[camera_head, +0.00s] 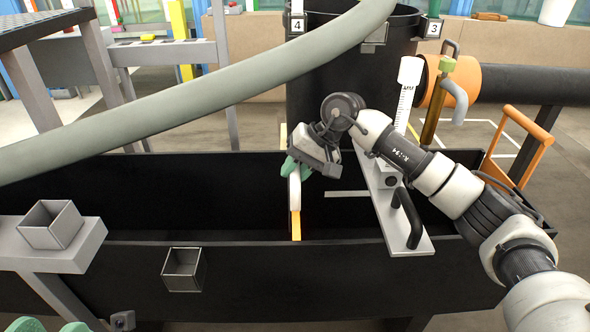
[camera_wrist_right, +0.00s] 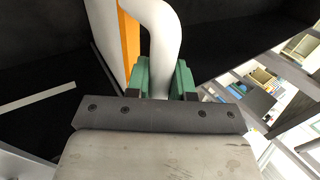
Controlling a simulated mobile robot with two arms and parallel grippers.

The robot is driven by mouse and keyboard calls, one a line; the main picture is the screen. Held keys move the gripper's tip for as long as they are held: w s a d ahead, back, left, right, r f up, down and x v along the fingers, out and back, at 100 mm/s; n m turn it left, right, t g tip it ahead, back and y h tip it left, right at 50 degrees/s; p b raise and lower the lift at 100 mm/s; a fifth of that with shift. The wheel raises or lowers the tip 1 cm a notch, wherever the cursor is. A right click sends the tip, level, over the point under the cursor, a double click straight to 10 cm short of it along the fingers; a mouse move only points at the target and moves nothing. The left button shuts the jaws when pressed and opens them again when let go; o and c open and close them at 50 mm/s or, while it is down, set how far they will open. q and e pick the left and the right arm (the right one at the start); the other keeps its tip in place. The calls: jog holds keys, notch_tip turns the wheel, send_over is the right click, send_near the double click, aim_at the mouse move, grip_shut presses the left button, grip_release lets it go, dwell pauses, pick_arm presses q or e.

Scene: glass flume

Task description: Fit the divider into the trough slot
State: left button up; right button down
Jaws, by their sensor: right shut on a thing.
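The divider (camera_head: 296,226) shows as a thin orange-edged board standing across the long black trough (camera_head: 190,243). In the right wrist view its orange edge (camera_wrist_right: 129,45) runs beside a pale face. My right gripper (camera_head: 298,168) is shut on the divider's white curved handle (camera_wrist_right: 163,45), which passes between the green fingertips. The arm hides part of the divider. I cannot tell the slot or whether the divider's lower edge sits in it.
A light plate with a black handle (camera_head: 405,217) lies across the trough to the right. A thick grey-green hose (camera_head: 200,102) crosses the upper left. Square metal boxes (camera_head: 52,224) stand at left and on the trough's front. A black tank (camera_head: 340,85) stands behind.

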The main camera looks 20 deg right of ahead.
jog(key=shift+f+b, duration=0.55)
dwell(0.4)
jog(key=c, duration=0.9)
grip_release()
jog(key=shift+f, duration=0.15)
